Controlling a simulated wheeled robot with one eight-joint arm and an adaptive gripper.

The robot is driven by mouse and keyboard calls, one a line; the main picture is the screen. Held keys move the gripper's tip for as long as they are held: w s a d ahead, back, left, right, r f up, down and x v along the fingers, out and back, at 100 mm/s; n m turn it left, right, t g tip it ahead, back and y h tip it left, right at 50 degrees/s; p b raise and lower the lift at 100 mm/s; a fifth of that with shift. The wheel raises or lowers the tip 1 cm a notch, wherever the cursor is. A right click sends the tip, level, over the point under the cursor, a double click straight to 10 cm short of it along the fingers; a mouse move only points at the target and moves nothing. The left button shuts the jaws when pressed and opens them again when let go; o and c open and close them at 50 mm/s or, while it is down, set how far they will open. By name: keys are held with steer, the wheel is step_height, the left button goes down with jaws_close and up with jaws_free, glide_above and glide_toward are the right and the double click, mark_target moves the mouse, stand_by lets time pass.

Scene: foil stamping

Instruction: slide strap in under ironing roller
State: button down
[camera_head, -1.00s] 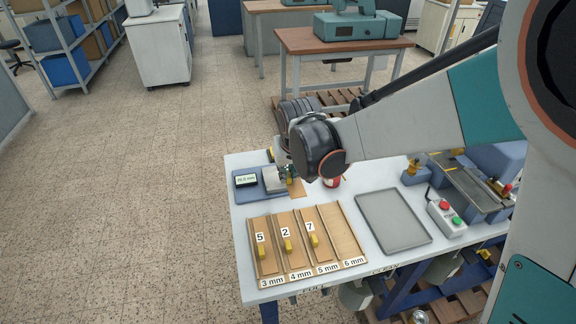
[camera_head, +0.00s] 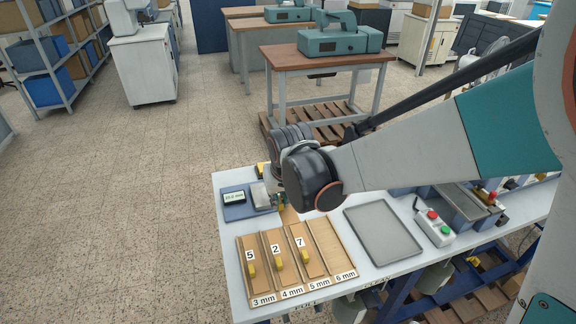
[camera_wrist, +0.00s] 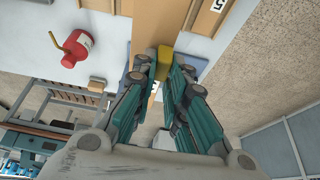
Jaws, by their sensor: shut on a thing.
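A tan strap (camera_head: 290,216) lies at the back left of the white table, beside the blue device with a small display (camera_head: 235,204). In the wrist view the strap (camera_wrist: 153,24) runs up from between my fingers, with a yellow grip (camera_wrist: 166,56) on it. My gripper (camera_wrist: 164,68) is shut on this yellow grip, its teal fingers on either side. In the head view my wrist hides most of the gripper. A grey metal block (camera_head: 262,196) sits on the device close to the gripper. I cannot make out for certain which part is the ironing roller.
Numbered straps lie in a wooden rack (camera_head: 329,244) with millimetre labels at the table front. A red container (camera_wrist: 78,47) stands near the gripper.

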mark_target(285, 222)
steer(key=shift+s+d, duration=0.3)
steer(key=shift+s, duration=0.85)
steer(key=shift+s+d, duration=0.3)
steer(key=shift+s, duration=0.8)
steer(key=shift+s+d, duration=0.3)
steer(key=shift+s, duration=0.85)
steer(key=shift+r, duration=0.1)
step_height(285, 222, up, 4)
steer(key=p, duration=0.3)
steer(key=shift+d, duration=0.1)
